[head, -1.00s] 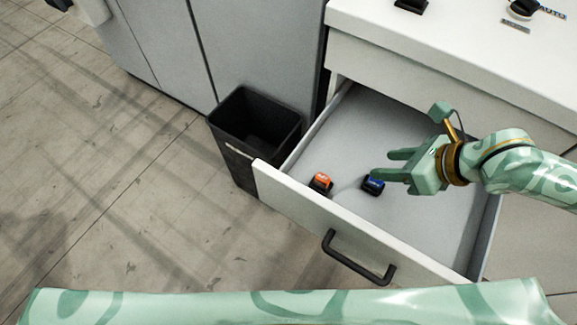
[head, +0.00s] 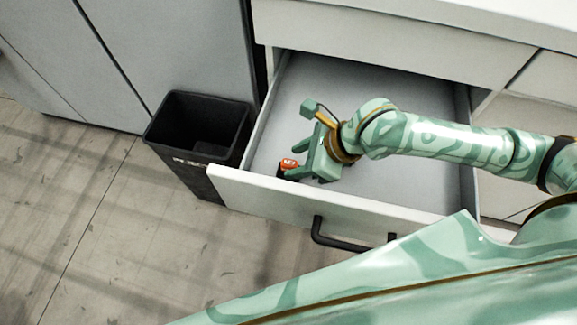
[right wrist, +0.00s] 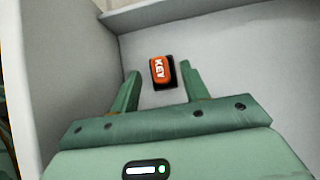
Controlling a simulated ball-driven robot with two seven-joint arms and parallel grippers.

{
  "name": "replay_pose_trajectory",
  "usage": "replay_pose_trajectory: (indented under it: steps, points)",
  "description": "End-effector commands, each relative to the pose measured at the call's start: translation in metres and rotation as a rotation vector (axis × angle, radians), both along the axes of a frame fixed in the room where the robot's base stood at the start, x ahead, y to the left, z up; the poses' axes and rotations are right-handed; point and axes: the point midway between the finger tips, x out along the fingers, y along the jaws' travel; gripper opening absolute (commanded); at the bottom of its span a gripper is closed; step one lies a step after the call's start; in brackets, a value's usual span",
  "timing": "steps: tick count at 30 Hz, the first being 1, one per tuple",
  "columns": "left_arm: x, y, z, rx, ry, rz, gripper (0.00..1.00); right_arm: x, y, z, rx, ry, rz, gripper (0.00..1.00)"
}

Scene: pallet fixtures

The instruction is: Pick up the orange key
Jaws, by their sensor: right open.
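The orange key (head: 287,164), a small block with an orange top and a dark base, lies in the open drawer close to its front left corner. In the right wrist view the orange key (right wrist: 161,71) shows the word KEY and sits between the tips of my two fingers, with gaps on both sides. My right gripper (head: 294,161) is open and empty, low in the drawer, with its fingers pointing left at the key. The blue key is not visible now. My left gripper is out of view.
The white drawer (head: 225,184) is pulled out, with its front panel and left wall close to the fingers. A black bin (head: 180,150) stands just left of the drawer. The drawer floor behind my gripper is clear.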

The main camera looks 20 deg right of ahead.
Motion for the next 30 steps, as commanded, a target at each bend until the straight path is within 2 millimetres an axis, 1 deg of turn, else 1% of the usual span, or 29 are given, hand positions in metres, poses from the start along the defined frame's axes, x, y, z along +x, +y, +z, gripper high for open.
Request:
replay_pose_trajectory:
  steps: [1,4,7,13,14,15,17,18,19,26,28,30]
  points:
    - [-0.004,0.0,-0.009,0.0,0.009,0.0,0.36,0.002,0.006,-0.015,0.005,0.008,0.0,0.45]
    - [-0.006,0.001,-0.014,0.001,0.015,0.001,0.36,0.008,0.012,-0.025,0.002,0.005,-0.001,0.45]
    - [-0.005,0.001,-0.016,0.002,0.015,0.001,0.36,0.011,0.016,-0.029,0.001,0.002,-0.001,0.45]
    - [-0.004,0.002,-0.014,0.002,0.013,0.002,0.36,0.011,0.016,-0.028,0.0,0.0,-0.001,0.45]
    - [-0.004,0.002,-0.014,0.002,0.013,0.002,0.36,0.011,0.016,-0.028,0.0,0.001,-0.001,0.43]
    - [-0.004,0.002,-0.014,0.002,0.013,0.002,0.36,0.011,0.016,-0.028,0.0,0.001,-0.001,0.32]
    - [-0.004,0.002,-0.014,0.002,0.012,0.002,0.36,0.011,0.016,-0.028,0.0,0.001,-0.001,0.15]
    - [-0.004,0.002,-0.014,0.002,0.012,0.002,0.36,0.011,0.016,-0.028,0.0,0.001,-0.001,0.04]
    - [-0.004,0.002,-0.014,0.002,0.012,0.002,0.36,0.011,0.016,-0.028,0.0,0.001,-0.001,0.0]
    - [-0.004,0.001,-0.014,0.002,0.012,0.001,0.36,0.011,0.016,-0.027,0.0,0.001,-0.001,0.0]
    - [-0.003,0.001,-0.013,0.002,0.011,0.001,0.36,0.011,0.016,-0.024,0.0,-0.001,-0.001,0.0]
    - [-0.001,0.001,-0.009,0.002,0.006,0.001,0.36,0.011,0.016,-0.016,0.0,-0.004,0.0,0.0]
